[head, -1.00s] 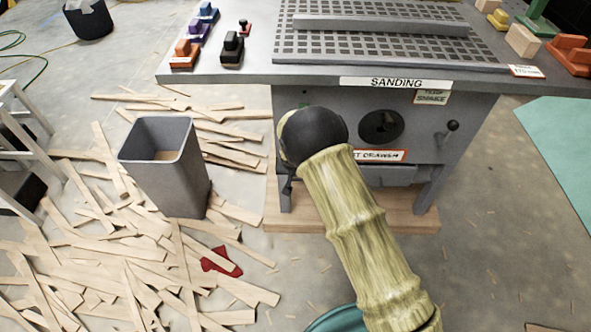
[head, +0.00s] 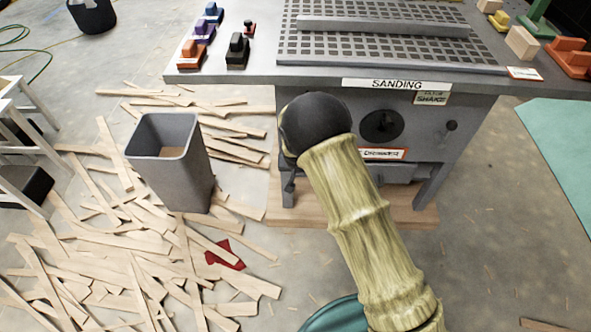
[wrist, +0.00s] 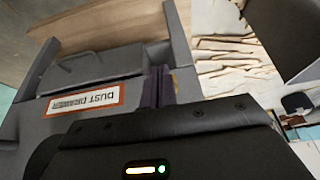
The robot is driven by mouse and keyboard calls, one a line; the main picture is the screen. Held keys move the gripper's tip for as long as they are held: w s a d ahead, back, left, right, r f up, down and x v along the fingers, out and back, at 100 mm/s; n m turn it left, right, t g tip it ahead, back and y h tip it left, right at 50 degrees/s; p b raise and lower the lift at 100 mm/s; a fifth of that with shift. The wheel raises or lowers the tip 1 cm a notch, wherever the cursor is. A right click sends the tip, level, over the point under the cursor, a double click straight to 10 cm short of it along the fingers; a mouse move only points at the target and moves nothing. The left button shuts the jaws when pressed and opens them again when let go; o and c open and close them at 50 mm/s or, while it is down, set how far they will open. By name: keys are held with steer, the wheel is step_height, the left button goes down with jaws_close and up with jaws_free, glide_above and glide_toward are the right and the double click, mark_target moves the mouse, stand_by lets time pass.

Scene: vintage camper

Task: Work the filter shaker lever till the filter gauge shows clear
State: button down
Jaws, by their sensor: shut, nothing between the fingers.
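The sanding bench (head: 360,80) stands ahead in the head view. A small dark-knobbed lever (head: 450,127) sticks out at the right of its grey front, below a small plate that seems to read shaker (head: 431,98). A round dark opening (head: 381,125) is left of the lever. I cannot make out a filter gauge; my arm covers the left of the front. In the wrist view my gripper (wrist: 158,88) is shut and empty, near the drawer front with its dust drawer label (wrist: 84,99). In the head view my arm hides the gripper.
A grey bin (head: 172,165) and many scattered wood strips (head: 110,250) lie on the floor at left. A red scrap (head: 226,254) lies among them. Colored blocks and tools sit on the bench top. The floor right of the bench is mostly clear.

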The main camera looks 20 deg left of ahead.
steer(key=s+d+r, duration=0.2)
steer(key=s+r, duration=0.4)
steer(key=shift+p, duration=0.45)
steer(key=shift+d+r, duration=0.1)
steer(key=d+r+m, duration=0.1)
steer(key=d+r, duration=0.3)
steer(key=d, duration=0.3)
steer(key=s+d+r+m+g, duration=0.1)
steer(key=d+r, duration=0.2)
steer(key=d, duration=0.4)
steer(key=d+r+m, duration=0.1)
steer(key=d+r, duration=0.3)
steer(key=d, duration=0.3)
steer(key=s+d+r+h, duration=0.1)
steer(key=s+d+r, duration=0.2)
steer(key=s+d, duration=0.35)
steer(key=s+d+r, duration=0.3)
steer(key=s+d, duration=0.2)
steer(key=d, duration=0.3)
step_height(320, 180, up, 21)
steer(key=p, duration=2.1)
steer(key=shift+a+m+g, duration=0.25)
steer(key=shift+m+g, duration=0.15)
